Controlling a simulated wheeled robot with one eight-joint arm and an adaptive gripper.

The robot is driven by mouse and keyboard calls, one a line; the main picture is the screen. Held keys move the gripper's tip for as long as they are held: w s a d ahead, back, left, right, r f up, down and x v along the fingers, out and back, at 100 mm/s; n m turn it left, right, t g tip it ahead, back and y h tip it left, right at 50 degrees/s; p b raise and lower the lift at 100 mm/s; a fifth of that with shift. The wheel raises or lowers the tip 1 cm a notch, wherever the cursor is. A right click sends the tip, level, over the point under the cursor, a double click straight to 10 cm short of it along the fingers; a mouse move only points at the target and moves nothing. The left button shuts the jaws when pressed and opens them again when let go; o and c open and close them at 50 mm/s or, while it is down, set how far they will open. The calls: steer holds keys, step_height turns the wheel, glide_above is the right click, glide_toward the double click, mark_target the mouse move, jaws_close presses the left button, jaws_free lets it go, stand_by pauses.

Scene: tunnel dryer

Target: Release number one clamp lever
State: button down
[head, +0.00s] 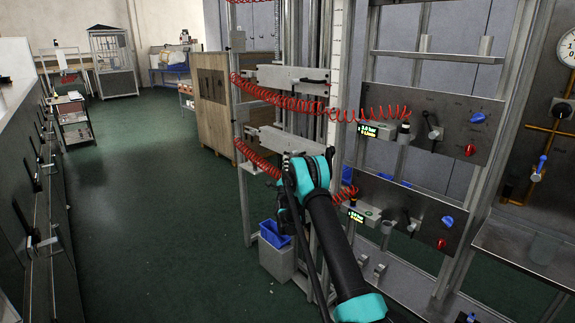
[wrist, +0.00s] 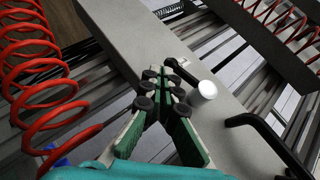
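In the wrist view a grey clamp plate (wrist: 115,35) runs diagonally across the picture. A small black lever (wrist: 182,72) shows at the fingertips, and a larger bent black lever (wrist: 268,135) stands to the right. My gripper (wrist: 161,76) has green-padded fingers drawn together at the tips, over the plate and beside the small lever; contact with it cannot be told. In the head view the lower clamp plate (head: 262,136) is partly behind my arm, and my fingers are hidden there. The upper clamp plate (head: 285,78) carries a black lever (head: 313,81). No number is readable.
A white cylinder (wrist: 205,91) stands right of my fingertips. A red coiled hose (wrist: 35,65) hangs close on the left. Panels with red and blue knobs (head: 477,117) stand right of my arm. A blue bin (head: 274,234) is below. The floor at left is clear.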

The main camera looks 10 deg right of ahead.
steer(key=shift+w+a+r, duration=0.2)
steer(key=shift+w+r, duration=0.05)
steer(key=shift+r, duration=0.05)
steer(key=shift+w+a+r, duration=0.1)
steer(key=shift+r, duration=0.1)
steer(key=shift+f, duration=0.1)
stand_by(0.5)
